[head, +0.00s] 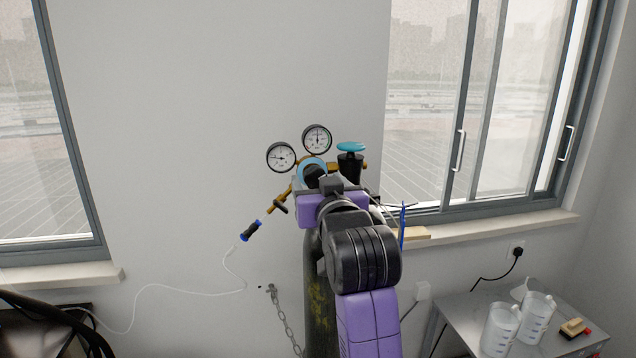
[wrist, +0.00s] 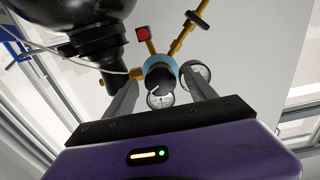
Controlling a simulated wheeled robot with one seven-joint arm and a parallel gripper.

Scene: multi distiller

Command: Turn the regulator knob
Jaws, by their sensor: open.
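The regulator knob (head: 313,170) is black, in front of the light-blue regulator body (head: 308,163) on the wall side of the gas cylinder (head: 317,300). Two round white gauges (head: 281,156) (head: 317,138) sit above it. My gripper (head: 320,187) is at the knob and hides part of it in the head view. In the wrist view the knob (wrist: 158,78) lies between the two grey fingers of my open gripper (wrist: 160,72). Gaps show on both sides, so the fingers appear apart from it. The knob's exact depth between them is hard to tell.
A teal valve handwheel (head: 351,147) stands just right of the regulator. A chain (head: 283,318) hangs by the cylinder. A metal table (head: 468,316) with plastic beakers (head: 500,328) is at right.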

